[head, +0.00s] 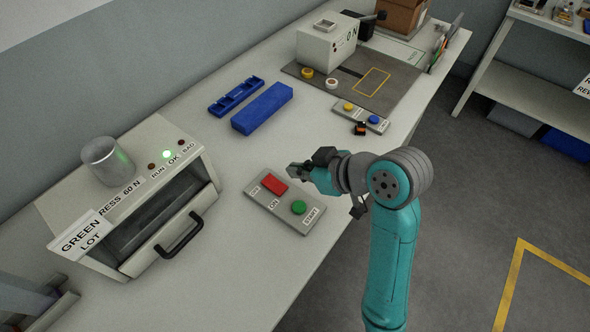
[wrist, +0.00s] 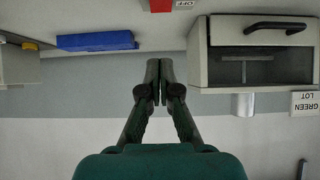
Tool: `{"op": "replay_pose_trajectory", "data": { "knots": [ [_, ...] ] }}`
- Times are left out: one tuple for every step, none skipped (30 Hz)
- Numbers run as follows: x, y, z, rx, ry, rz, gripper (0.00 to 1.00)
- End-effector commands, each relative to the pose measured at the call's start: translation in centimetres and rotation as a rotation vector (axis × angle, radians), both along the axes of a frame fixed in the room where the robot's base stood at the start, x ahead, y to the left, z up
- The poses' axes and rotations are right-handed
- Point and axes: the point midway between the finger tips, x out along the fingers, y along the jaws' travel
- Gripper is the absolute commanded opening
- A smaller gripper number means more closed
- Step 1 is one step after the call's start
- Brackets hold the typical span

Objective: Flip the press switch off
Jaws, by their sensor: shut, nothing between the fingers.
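The press switch is a red rocker (head: 273,184) on a grey control plate (head: 286,226) on the bench, with ON and START labels and a green button (head: 299,207) beside it. Which way the rocker is tilted, I cannot tell. In the wrist view the red switch (wrist: 160,5) is cut off at the top edge, with an OFF label beside it. The press (head: 150,195) stands left of the plate with its green lamp lit. My gripper (head: 292,172) is shut and empty, near the red switch in the head view; its fingers (wrist: 159,64) meet in the wrist view.
A blue block (head: 262,108) and a blue rack (head: 236,95) lie behind the plate. A second small panel (head: 361,117) with yellow and blue buttons lies farther along the bench. The press's black handle (head: 180,238) sticks out toward the front. Bench in front of the plate is clear.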

Motion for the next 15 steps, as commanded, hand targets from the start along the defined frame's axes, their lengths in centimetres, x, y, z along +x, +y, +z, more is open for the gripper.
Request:
{"op": "replay_pose_trajectory", "data": {
  "knots": [
    [0.3, 0.7, -0.6, 0.000, 0.003, 0.003, 0.00],
    [0.6, 1.0, -1.0, 0.001, 0.004, 0.003, 0.00],
    [1.0, 1.5, -1.5, 0.000, 0.004, 0.003, 0.00],
    [1.2, 1.8, -1.8, 0.000, 0.004, 0.003, 0.00],
    [1.5, 2.2, -2.2, 0.000, 0.004, 0.003, 0.00],
    [1.9, 2.6, -2.6, 0.000, 0.004, 0.003, 0.00],
    [2.2, 3.0, -3.0, 0.000, 0.004, 0.003, 0.00],
    [2.5, 3.3, -3.3, 0.000, 0.003, 0.002, 0.00],
    [2.8, 3.8, -3.8, -0.001, 0.003, 0.002, 0.00],
    [3.1, 4.1, -4.1, 0.000, 0.003, 0.002, 0.00],
    [3.4, 4.5, -4.4, 0.000, 0.003, 0.002, 0.00],
    [3.7, 4.9, -4.9, 0.000, 0.003, 0.002, 0.00],
    [3.9, 5.2, -5.2, -0.001, 0.002, 0.002, 0.00],
    [3.8, 5.1, -5.8, -0.001, 0.005, 0.000, 0.00],
    [3.9, 5.1, -6.4, -0.001, 0.004, -0.001, 0.00]
  ]
}}
